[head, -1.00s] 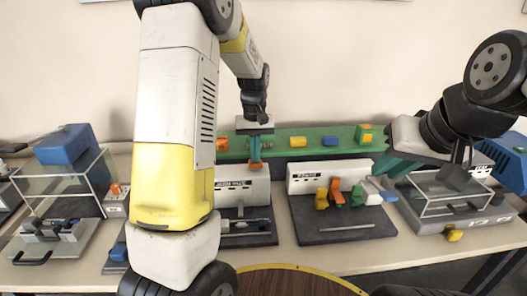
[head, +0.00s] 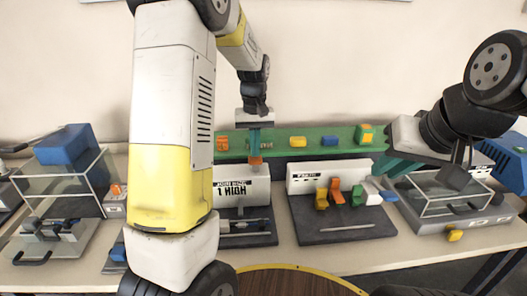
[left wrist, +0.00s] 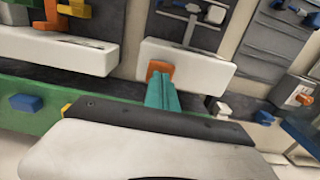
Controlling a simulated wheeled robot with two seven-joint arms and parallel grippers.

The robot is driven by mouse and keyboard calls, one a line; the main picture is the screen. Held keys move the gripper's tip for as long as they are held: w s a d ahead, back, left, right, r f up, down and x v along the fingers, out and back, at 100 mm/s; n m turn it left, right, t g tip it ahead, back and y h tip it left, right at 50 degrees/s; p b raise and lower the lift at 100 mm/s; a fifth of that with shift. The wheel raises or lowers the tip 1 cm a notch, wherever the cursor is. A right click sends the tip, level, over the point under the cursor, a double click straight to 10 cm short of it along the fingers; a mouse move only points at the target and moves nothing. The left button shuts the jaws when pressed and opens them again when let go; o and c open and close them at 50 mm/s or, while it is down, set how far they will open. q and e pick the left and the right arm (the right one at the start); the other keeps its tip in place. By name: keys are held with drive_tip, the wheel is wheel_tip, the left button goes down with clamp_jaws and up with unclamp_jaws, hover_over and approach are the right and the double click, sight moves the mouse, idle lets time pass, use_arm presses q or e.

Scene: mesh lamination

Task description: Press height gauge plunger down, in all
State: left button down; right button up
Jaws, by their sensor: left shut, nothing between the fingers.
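The height gauge is a white upright panel (head: 228,190) with dark lettering behind a dark base (head: 248,238), left of centre in the head view. An orange plunger (head: 256,160) stands at the panel's top edge. It also shows in the left wrist view (left wrist: 159,71). My left gripper (head: 254,150) points down over the plunger with its teal fingers shut and empty. Its fingertips (left wrist: 160,84) are right by the orange piece; whether they touch it I cannot tell. My arm hides the panel's left part. My right gripper (head: 392,167) is at the right, its fingers partly hidden.
A second white panel (head: 300,180) with yellow, orange and green clips stands to the right. A green shelf (head: 280,145) with small coloured blocks runs behind. Clear boxes (head: 62,180) stand at both sides. A round brown surface (head: 290,282) lies in front.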

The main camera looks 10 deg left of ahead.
use_arm(q)
drive_tip(key=shift+r, duration=2.15)
drive_tip(key=shift+s+r, duration=0.2)
drive_tip(key=shift+r, duration=0.1)
drive_tip(key=s+d+r+m+t+h, duration=0.1)
drive_tip(key=s+r+m+t, duration=0.1)
drive_tip(key=s, duration=1)
drive_tip(key=s+d+r+m+t+h, duration=0.1)
drive_tip(key=s+r+t, duration=0.3)
drive_tip(key=s+r, duration=0.3)
drive_tip(key=s, duration=0.5)
drive_tip(key=shift+m, duration=0.4)
